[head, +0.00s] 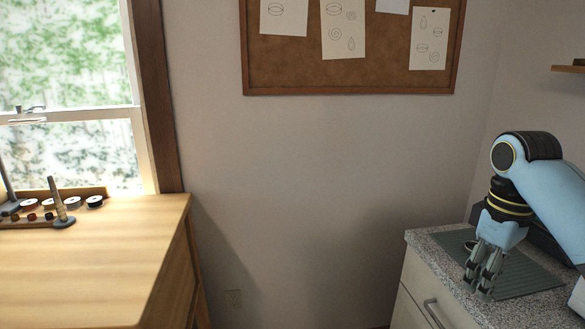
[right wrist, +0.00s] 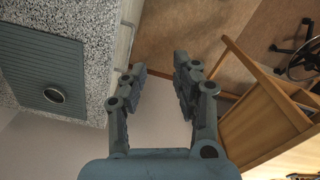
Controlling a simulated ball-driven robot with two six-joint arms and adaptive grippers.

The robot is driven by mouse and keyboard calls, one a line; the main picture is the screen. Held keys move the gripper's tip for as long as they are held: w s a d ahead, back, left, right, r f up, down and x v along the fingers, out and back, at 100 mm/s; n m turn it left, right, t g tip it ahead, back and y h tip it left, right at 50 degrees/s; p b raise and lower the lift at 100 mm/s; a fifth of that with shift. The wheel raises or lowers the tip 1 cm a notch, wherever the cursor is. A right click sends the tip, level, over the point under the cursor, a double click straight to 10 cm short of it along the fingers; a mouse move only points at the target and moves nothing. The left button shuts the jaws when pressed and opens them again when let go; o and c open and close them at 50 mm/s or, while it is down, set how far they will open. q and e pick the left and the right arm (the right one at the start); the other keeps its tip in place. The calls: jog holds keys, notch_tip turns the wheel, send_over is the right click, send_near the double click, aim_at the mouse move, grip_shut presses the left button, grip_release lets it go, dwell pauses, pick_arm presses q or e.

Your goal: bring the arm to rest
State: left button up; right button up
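My right arm (head: 545,185), light blue with black joints, reaches in from the right in the head view. Its gripper (head: 482,272) points down in front of the grey counter. In the right wrist view the right gripper (right wrist: 158,70) has its two dark fingers apart, with nothing between them. Floor and the counter's front edge show beyond the fingertips. My left arm and gripper are not in view.
A ribbed grey mat (head: 530,277) lies on the speckled counter (head: 420,238). A small round metal-rimmed item (right wrist: 54,94) sits on the mat. A wooden bench (head: 90,260) with spools (head: 95,201) stands at left. Open space lies between bench and counter.

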pick_arm(q)
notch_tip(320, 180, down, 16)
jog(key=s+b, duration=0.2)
jog(key=b, duration=1.3)
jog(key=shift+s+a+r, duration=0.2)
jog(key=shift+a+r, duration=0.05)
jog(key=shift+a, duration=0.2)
pick_arm(e)
jog(key=s+a+f+m, duration=0.1)
jog(key=s+f, duration=1.4)
jog(key=f, duration=0.5)
jog(key=s+a+f+m, duration=0.2)
jog(key=s+f, duration=1.3)
jog(key=f, duration=0.5)
jog(key=s+a+f+m, duration=0.1)
jog(key=s+f, duration=1.4)
jog(key=f, duration=0.5)
jog(key=shift+s+a+f+m+t+h, duration=0.25)
jog(key=shift+s+a+m+t+h, duration=0.05)
jog(key=shift+s+t, duration=0.1)
